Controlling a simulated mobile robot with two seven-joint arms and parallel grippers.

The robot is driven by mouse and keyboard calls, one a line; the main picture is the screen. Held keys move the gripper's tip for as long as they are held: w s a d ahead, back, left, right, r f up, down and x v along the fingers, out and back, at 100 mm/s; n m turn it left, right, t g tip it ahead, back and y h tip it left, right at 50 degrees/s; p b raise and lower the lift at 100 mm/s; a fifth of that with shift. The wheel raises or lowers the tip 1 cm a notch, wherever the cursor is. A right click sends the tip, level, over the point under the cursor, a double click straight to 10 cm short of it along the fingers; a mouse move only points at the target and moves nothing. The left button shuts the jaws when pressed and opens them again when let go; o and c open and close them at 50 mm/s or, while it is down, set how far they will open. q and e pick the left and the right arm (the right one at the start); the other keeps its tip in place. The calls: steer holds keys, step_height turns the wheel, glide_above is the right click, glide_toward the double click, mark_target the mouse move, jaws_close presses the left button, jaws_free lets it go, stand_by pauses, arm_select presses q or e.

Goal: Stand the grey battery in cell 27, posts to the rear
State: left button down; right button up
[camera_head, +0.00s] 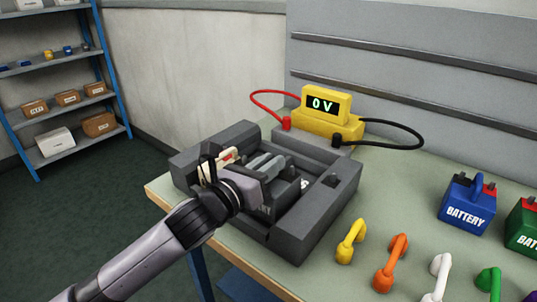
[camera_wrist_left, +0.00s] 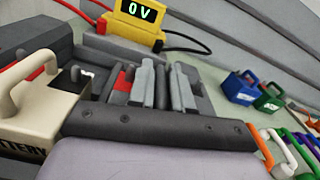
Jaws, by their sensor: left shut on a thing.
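My left gripper (camera_head: 275,172) reaches over the dark grey tray (camera_head: 325,205) and is shut on the grey battery (camera_head: 266,208), which is mostly hidden behind the gripper and the tray walls. In the left wrist view the gripper's fingers (camera_wrist_left: 148,85) point down into the tray, and a red patch shows beside them. A cream battery (camera_head: 217,163) stands in the tray to the left of the gripper; its handle and dark lettering show in the left wrist view (camera_wrist_left: 30,110). I cannot read a cell number or tell whether the grey battery touches the tray floor.
A yellow meter (camera_head: 325,118) reading 0 V stands behind the tray, with a red and a black lead. A blue battery (camera_head: 467,205) and a green battery (camera_head: 525,222) stand at right. Yellow (camera_head: 351,240), orange (camera_head: 391,262), white and green handle-shaped pieces lie in front.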

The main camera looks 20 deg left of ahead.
arm_select(q)
steer(key=shift+f, duration=0.95)
steer(key=c, duration=1.2)
jaws_free()
steer(key=shift+f, duration=0.35)
steer(key=shift+o, duration=0.8)
steer(key=shift+s, duration=0.1)
steer(key=shift+r, duration=0.1)
steer(key=shift+a, duration=0.1)
steer(key=shift+s+a, duration=0.1)
steer(key=shift+s, duration=0.15)
steer(key=b+v, duration=0.1)
steer(key=v, duration=1)
steer(key=shift+s, duration=0.2)
